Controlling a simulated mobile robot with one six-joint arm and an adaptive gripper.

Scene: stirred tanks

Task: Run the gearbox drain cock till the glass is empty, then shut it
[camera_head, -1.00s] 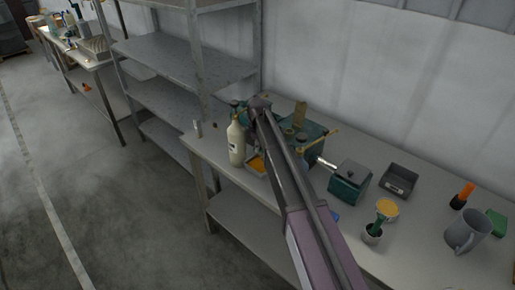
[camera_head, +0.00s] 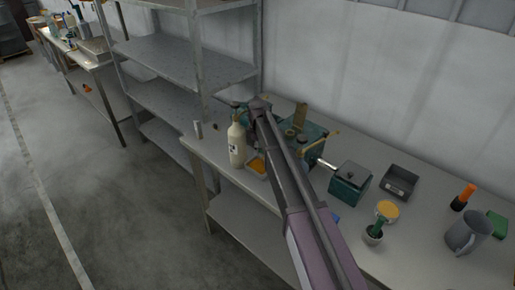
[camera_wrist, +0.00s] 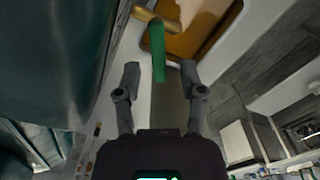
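The gearbox (camera_head: 314,133) is a teal housing on the bench in the head view, partly behind my arm. Its teal side (camera_wrist: 45,55) fills the left of the wrist view. A brass drain cock (camera_wrist: 146,14) with a green lever (camera_wrist: 157,50) shows at the top of the wrist view. My gripper (camera_wrist: 161,72) is open, with the lever's free end between its fingertips in the picture and a gap on both sides. I cannot tell the depth. A tray (camera_head: 257,165) with amber contents also shows in the wrist view (camera_wrist: 207,42), beyond the cock. I cannot make out the glass.
A cream bottle (camera_head: 236,146) stands left of the tray, near a small metal cylinder (camera_head: 198,129). Empty shelves (camera_head: 190,55) stand behind left.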

